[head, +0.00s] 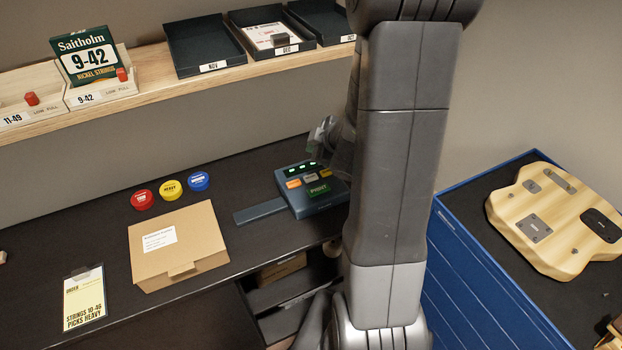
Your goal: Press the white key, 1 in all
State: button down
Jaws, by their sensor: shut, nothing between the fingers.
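A dark blue-grey keyed device (283,205) stands on the dark bench in the head view, left of my arm. On its top is a row of small keys: an orange key (293,183), a pale grey-white key (309,178) in the middle and a yellowish key (325,173). A green label or key reading PRINT lies in front of them, and small green lights show behind. My gripper (324,142) shows only in part beside my arm, above the back of the device. It is shut and empty. Contact with any key cannot be made out.
A cardboard box (180,247), red, yellow and blue round tins (171,190) and an order card (84,298) lie on the bench. A shelf (160,90) with trays runs above. A blue cabinet (490,272) bearing a guitar body (560,222) stands right.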

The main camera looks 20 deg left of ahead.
jog(key=shift+f+b, duration=3.65)
jog(key=shift+f, duration=0.3)
jog(key=shift+f, duration=0.15)
jog(key=shift+f+b, duration=0.25)
jog(key=shift+b, duration=0.05)
jog(key=shift+f+b, duration=0.35)
jog(key=shift+f, duration=0.1)
jog(key=shift+r, duration=0.1)
jog(key=shift+r+p, duration=0.8)
jog(key=shift+p, duration=0.15)
jog(key=shift+r, duration=0.1)
notch_tip(320, 180, up, 5)
jog(key=p, duration=0.5)
